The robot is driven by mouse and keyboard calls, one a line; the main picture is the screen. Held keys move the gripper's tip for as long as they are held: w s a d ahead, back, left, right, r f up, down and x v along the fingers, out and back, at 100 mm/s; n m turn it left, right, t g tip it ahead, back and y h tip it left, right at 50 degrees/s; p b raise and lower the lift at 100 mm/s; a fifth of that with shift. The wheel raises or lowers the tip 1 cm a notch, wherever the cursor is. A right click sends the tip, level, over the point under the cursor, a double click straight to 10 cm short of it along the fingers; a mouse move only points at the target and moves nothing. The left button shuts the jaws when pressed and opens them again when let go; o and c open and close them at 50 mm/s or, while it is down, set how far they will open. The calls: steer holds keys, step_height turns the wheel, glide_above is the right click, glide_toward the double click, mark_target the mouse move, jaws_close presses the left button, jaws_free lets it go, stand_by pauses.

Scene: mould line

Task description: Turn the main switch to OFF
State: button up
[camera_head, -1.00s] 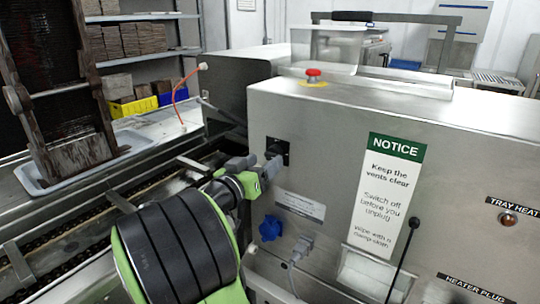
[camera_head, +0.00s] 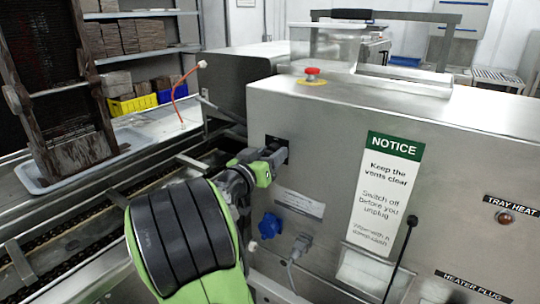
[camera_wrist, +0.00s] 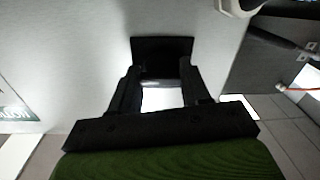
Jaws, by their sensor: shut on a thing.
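The main switch, on a black square plate (camera_head: 284,142), is on the left part of the steel cabinet's front face. My gripper (camera_head: 275,156) is at the switch, its jaws closed on the switch handle and covering most of it. In the wrist view the black plate (camera_wrist: 162,46) lies straight ahead, and the two dark fingers (camera_wrist: 160,92) reach to its lower edge. The fingers hide the handle, so I cannot read its exact position or any ON or OFF marking.
Below the switch are a blue socket (camera_head: 270,226) and a grey plug with a cable (camera_head: 299,246). A red push button (camera_head: 312,72) sits on top. A tray heat lamp (camera_head: 505,217) is at right. A conveyor (camera_head: 110,205) runs at left.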

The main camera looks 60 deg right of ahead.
steer(key=shift+w+n, duration=0.15)
steer(key=shift+n, duration=0.15)
steer(key=n+p, duration=0.2)
steer(key=n, duration=0.1)
steer(key=shift+n, duration=0.3)
steer(key=n+p, duration=0.2)
steer(key=n, duration=0.2)
steer(key=shift+w+y+p, duration=0.1)
steer(key=shift+y+p, duration=0.2)
steer(key=shift+p, duration=0.05)
steer(key=n+p, duration=0.4)
steer(key=n, duration=0.1)
steer(key=shift+n+g, duration=0.3)
steer(key=shift+f+n+p, duration=0.15)
steer(key=shift+n+p, duration=1.5)
steer(key=shift+n, duration=0.05)
steer(key=shift+f, duration=0.1)
